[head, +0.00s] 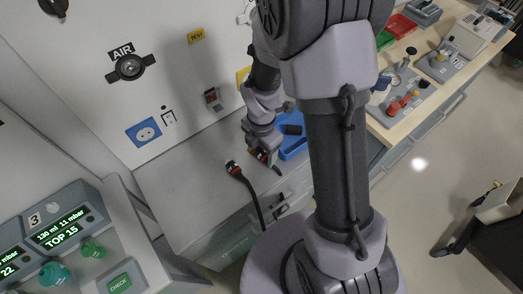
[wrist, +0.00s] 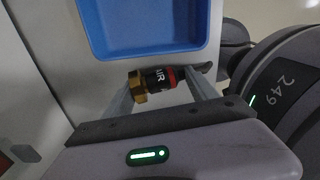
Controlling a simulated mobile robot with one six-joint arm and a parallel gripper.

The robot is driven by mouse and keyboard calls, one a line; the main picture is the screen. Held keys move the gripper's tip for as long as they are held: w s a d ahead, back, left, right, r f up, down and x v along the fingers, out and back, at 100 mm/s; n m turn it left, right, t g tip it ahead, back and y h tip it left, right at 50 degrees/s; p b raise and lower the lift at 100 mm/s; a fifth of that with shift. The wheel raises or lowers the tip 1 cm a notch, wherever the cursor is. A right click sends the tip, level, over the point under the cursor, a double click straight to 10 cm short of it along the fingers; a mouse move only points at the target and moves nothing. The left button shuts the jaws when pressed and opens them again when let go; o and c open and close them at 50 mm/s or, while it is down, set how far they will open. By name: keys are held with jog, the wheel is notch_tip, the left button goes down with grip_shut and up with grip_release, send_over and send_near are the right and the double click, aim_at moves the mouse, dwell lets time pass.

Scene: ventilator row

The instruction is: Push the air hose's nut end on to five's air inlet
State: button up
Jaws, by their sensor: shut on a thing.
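My gripper (head: 262,155) is low over the grey counter, left of the blue tray. In the wrist view my gripper (wrist: 160,90) is shut on the air hose's nut end (wrist: 158,79). This end has a brass nut at the left, a black sleeve marked AIR, and a red ring at the right. A short stretch of dark hose (wrist: 203,67) leaves it to the right. Another black hose end with a red band (head: 232,167) lies on the counter, its hose hanging over the front edge. I cannot make out five's air inlet in either view.
A round black fitting (head: 130,67) under an AIR label is on the wall. The blue tray (wrist: 98,50) is close beyond the held end. A ventilator marked 3 (head: 55,220) stands at lower left. A wooden bench (head: 385,132) with devices is at right.

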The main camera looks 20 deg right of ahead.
jog(key=shift+f, duration=0.15)
jog(key=o, duration=1.7)
jog(key=shift+o, duration=0.2)
